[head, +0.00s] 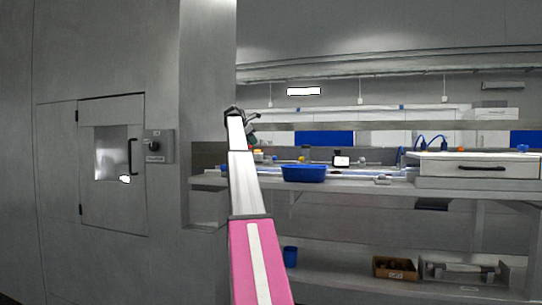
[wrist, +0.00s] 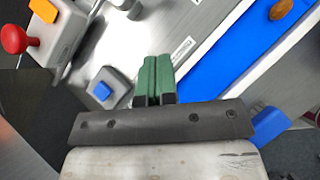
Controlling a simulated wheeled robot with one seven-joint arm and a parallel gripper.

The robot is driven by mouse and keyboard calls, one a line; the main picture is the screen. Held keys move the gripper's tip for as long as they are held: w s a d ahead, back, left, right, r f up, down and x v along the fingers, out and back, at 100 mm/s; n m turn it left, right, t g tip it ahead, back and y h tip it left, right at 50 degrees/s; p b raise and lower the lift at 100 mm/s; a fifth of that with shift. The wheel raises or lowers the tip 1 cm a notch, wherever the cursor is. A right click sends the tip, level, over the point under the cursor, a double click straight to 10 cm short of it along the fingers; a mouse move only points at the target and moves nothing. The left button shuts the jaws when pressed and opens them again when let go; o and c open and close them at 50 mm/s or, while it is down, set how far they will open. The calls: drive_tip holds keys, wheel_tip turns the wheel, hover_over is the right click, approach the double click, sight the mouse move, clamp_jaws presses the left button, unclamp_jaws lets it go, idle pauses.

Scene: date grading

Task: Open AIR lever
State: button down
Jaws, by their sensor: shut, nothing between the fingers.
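My gripper (wrist: 156,62) shows in the wrist view with its two green fingers together and nothing between them. It hangs over a grey metal surface. In the head view my gripper (head: 251,132) is small, at the far end of the arm above the back workbench. I cannot pick out an AIR lever for certain. A small label plate (wrist: 182,48) lies just beyond the fingertips, its text too small to read. A grey metal fitting (wrist: 128,8) is at the top edge, partly cut off.
A red knob (wrist: 14,39), an orange block (wrist: 58,32) and a grey box with a blue button (wrist: 103,90) are left of the fingers. A blue strip (wrist: 215,65) with a brown date (wrist: 282,9) is right. A blue bin (head: 304,174) sits at the workbench front.

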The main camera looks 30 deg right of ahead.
drive_tip(key=n, duration=0.1)
approach(272, 158)
drive_tip(key=shift+h, duration=0.4)
drive_tip(key=f, duration=0.2)
drive_tip(key=w+f, duration=0.1)
drive_tip(key=f, duration=0.1)
drive_tip(key=shift+d, duration=0.35)
drive_tip(key=d, duration=0.3)
drive_tip(key=shift+w+d+f, duration=0.1)
drive_tip(key=shift+d+f, duration=0.05)
drive_tip(key=shift+f, duration=0.25)
drive_tip(key=shift+d+f, duration=0.15)
drive_tip(key=shift+d, duration=0.35)
drive_tip(key=shift+d, duration=0.1)
drive_tip(key=shift+s+d+n+t, duration=0.25)
drive_tip(key=shift+n+t, duration=0.15)
drive_tip(key=shift+n, duration=0.2)
drive_tip(key=shift+d, duration=1.75)
drive_tip(key=shift+w+d, duration=0.1)
